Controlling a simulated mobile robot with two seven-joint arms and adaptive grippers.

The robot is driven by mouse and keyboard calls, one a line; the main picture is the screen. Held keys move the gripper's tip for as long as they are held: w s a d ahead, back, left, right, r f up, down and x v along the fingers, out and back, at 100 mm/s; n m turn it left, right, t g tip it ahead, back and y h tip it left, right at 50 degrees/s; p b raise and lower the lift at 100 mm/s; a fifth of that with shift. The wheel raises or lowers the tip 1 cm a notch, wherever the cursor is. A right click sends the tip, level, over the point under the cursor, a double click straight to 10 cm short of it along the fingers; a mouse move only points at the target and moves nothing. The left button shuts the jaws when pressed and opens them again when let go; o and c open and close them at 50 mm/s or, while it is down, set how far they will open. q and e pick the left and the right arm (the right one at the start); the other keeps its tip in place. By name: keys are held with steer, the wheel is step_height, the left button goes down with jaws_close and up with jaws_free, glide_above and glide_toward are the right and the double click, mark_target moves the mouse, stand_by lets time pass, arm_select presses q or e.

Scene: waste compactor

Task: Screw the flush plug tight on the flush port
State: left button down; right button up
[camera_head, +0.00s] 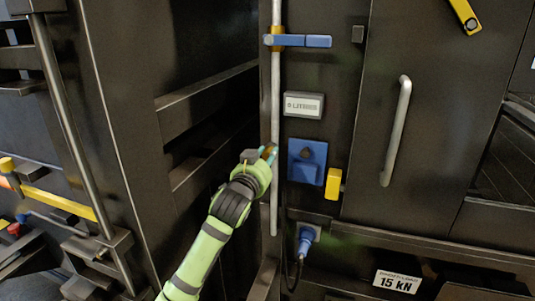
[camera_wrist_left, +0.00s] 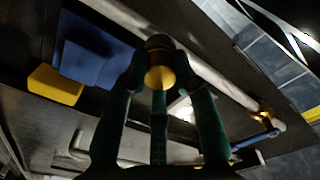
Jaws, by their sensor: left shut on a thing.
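My left gripper (camera_head: 268,152) is at the grey vertical pipe (camera_head: 276,95), left of the blue box. In the left wrist view, its green fingers (camera_wrist_left: 160,68) are closed around a brass-coloured round plug (camera_wrist_left: 160,77), which I take as the flush plug. A dark collar (camera_wrist_left: 159,42) sits at the plug's far end, close to the pipe (camera_wrist_left: 205,65). The fingers mostly hide the flush port, so I cannot tell how far the plug is seated. My right gripper is in neither view.
A blue box (camera_head: 307,162) and yellow block (camera_head: 334,184) are right of the gripper. A blue lever (camera_head: 305,41) crosses the pipe above. A blue cable plug (camera_head: 306,238) is below. A grey door handle (camera_head: 397,130) stands farther right. A dark recess (camera_head: 210,120) lies left.

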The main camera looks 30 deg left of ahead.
arm_select(q)
steer(key=shift+r+m, duration=0.1)
steer(key=shift+m, duration=1.1)
steer(key=c, duration=0.9)
jaws_free()
steer(key=shift+c, duration=0.4)
steer(key=shift+s+d, duration=0.1)
steer(key=shift+s, duration=0.05)
steer(key=v, duration=0.6)
steer(key=shift+s, duration=0.35)
